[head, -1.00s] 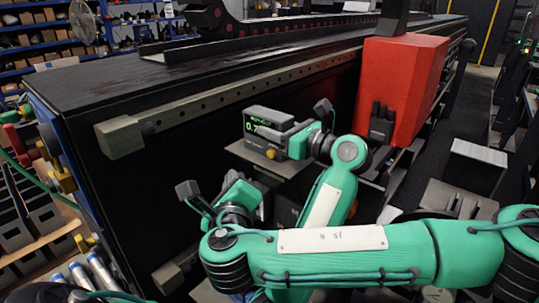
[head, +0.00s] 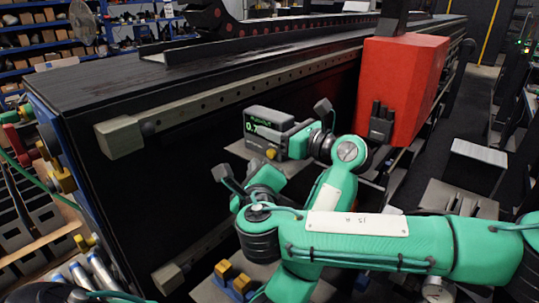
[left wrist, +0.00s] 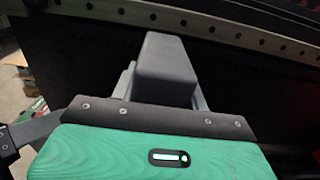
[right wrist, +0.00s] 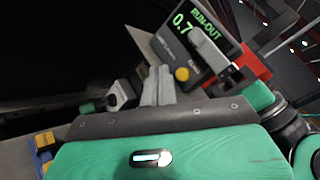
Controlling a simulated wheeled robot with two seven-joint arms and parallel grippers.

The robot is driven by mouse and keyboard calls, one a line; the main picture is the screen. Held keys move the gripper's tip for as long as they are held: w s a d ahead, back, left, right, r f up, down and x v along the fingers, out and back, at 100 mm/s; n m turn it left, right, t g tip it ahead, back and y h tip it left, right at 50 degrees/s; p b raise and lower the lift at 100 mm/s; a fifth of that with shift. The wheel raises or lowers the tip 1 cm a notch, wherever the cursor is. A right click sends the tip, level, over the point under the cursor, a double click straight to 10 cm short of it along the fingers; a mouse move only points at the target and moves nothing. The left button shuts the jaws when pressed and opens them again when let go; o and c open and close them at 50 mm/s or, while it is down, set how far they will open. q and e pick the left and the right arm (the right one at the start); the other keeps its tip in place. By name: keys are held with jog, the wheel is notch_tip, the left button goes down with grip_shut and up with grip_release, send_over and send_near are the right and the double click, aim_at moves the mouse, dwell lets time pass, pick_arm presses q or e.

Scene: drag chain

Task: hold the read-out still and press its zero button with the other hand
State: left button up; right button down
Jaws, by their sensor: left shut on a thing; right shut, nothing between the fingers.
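The read-out (head: 256,124) is a dark grey box with a lit green display, standing on a grey plate. In the right wrist view its display (right wrist: 190,25) shows "RUN-OUT" and a figure starting 0.7, partly covered by a finger of my left gripper. Its yellow zero button (head: 271,153) also shows in the right wrist view (right wrist: 182,74). My left gripper (left wrist: 163,82) is shut on the read-out's body, one finger on each side. My right gripper (right wrist: 158,76) is shut and empty, below the read-out, its tips apart from the button and left of it in the wrist view.
The grey plate (head: 240,149) juts from the black machine side under the read-out. A grey rail (head: 215,90) runs above. Yellow-and-blue pieces (head: 233,279) lie low in front.

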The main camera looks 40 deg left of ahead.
jog(key=shift+w+d, duration=0.1)
jog(key=shift+w, duration=0.95)
jog(key=shift+w, duration=0.15)
dwell(1.2)
jog(key=shift+w, duration=0.25)
jog(key=shift+w, duration=0.55)
dwell(0.6)
dwell(0.4)
jog(key=shift+s, duration=1)
jog(key=shift+s+a, duration=0.2)
jog(key=shift+s, duration=2.3)
